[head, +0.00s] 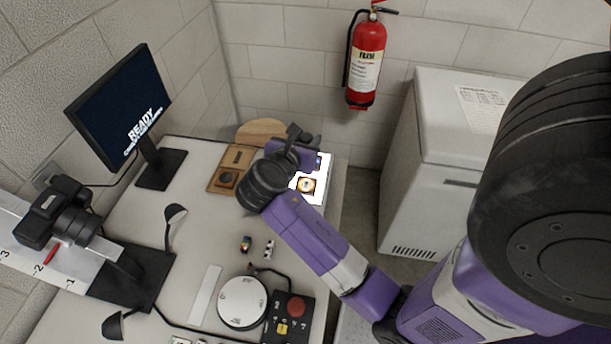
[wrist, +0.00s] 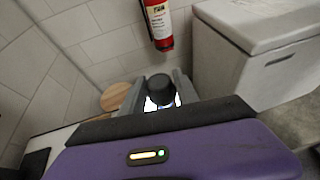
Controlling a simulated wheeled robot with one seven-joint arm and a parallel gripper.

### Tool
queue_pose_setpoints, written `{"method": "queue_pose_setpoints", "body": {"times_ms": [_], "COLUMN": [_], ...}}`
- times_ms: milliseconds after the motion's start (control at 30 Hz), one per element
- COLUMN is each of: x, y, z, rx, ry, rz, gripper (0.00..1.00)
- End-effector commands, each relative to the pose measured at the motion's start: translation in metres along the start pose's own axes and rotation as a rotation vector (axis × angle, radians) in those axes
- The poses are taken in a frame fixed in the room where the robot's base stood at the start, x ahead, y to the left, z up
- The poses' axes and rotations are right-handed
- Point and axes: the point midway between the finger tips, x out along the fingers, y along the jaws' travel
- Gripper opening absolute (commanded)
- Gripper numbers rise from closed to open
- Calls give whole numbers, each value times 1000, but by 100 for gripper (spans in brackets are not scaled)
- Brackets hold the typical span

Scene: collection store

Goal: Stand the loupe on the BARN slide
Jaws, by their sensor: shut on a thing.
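My gripper (head: 303,138) reaches over the far end of the bench, above the light panel (head: 325,169). In the wrist view its two grey fingers (wrist: 158,92) are shut on a dark, round-topped piece, which I take to be the loupe (wrist: 160,84). Bright white panel shows below it. In the head view, my wrist and fingers hide most of the loupe and part of the panel. A bluish slide (head: 318,162) shows partly beside my gripper. I cannot read either label, so I cannot tell which is BARN.
A wooden tray (head: 216,183) with a dark round piece lies left of the panel, and a round wooden disc (head: 262,131) behind. A monitor (head: 123,105), camera (head: 68,215), white dial (head: 242,301) and control box (head: 291,318) occupy the bench. A white cabinet (head: 433,170) stands right.

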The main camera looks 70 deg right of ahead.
Motion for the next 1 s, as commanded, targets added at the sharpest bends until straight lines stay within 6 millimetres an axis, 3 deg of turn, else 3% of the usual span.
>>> {"method": "queue_pose_setpoints", "body": {"times_ms": [200,400,833,1000], "x": [22,36,54,57], "y": [0,0,0,1], "z": [-52,-88,-130,-137], "rx": [-4,-1,0,2], "ry": [2,1,0,0], "rz": [-2,0,0,1], "gripper": [0,0,0,0]}}
